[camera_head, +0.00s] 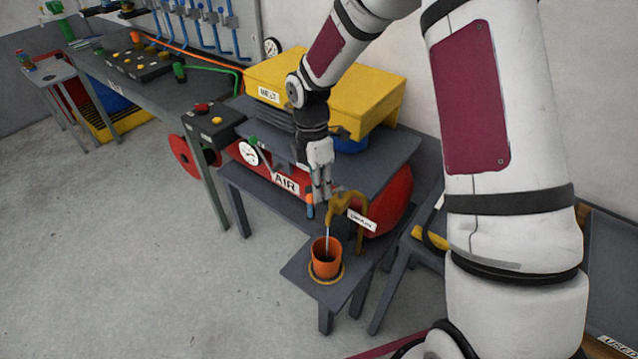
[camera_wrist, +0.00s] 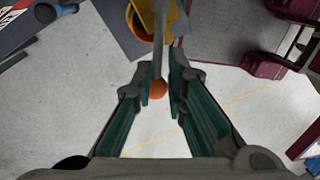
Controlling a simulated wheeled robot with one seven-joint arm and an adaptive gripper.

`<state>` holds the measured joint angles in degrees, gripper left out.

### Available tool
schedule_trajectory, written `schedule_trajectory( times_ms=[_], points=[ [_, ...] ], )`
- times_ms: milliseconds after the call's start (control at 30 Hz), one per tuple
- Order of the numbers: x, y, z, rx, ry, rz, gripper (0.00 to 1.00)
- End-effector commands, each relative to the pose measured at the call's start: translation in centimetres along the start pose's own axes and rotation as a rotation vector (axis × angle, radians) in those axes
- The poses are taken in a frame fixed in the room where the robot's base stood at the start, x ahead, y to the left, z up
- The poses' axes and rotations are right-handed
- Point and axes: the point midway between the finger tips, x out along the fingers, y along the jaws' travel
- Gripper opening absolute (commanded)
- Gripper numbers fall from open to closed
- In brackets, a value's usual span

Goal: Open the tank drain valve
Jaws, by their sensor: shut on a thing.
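The brass-coloured drain valve (camera_head: 346,203) sits at the front underside of the red tank (camera_head: 392,200), beside a small white label. My gripper (camera_head: 320,194) points down at the lever. In the wrist view my gripper's fingertips (camera_wrist: 163,80) are closed around the lever end by the knob. An orange cup (camera_head: 326,260) stands upright below the valve, also partly in the wrist view (camera_wrist: 135,27). A thin pale line runs from the valve into the cup.
The cup stands on a small low grey table (camera_head: 301,271). A grey shelf (camera_head: 385,165) lies above the tank, with a yellow housing (camera_head: 365,92) behind. A pressure gauge (camera_head: 248,153) is at the tank's left. The floor at left is clear.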

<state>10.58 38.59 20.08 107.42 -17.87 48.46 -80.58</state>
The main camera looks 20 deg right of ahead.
Motion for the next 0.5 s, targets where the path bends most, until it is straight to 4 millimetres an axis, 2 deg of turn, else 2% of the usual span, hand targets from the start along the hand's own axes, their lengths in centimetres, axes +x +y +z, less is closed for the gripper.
schedule_trajectory(
  times_ms=[33,500],
  points=[
    [0.3,-0.6,-0.9,-0.035,0.006,-0.011,0.0],
    [0.7,-2.1,-0.8,-0.3,-0.045,-0.011,0.0]
  ],
)
